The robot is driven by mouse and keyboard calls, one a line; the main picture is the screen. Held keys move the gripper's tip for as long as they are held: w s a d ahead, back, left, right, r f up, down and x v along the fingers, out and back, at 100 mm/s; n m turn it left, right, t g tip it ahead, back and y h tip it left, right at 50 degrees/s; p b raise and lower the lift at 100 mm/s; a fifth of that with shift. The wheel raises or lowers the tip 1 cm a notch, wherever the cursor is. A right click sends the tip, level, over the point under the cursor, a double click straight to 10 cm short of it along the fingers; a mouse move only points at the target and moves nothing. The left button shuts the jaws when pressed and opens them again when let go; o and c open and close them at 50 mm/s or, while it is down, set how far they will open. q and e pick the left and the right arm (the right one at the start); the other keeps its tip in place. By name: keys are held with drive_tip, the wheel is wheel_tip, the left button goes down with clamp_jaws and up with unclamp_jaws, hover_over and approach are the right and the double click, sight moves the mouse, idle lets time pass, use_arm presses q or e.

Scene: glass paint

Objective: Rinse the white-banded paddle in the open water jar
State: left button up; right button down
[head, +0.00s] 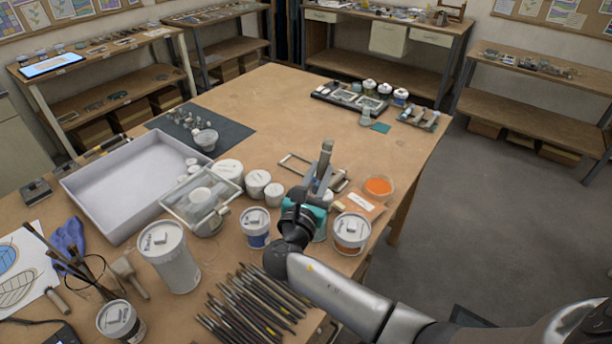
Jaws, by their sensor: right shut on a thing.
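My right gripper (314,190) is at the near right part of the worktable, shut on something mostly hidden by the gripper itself. An upright grey-brown piece (325,157) stands out above it, probably the held paddle; I cannot make out a white band on it. A small pale blue and teal patch shows right beside the gripper, partly covered by my wrist. I cannot tell whether it is the open water jar, or whether the paddle is inside any jar. My left gripper is not in view.
Lidded jars (256,227) and (351,232) stand close on both sides of my wrist. An orange bowl (378,188) is to the right. Many brushes (250,305) lie in front. A white tray (72,187) is at left. The table's far middle is clear.

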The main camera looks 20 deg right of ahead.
use_arm(q)
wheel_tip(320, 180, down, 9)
drive_tip(key=b, duration=0.9)
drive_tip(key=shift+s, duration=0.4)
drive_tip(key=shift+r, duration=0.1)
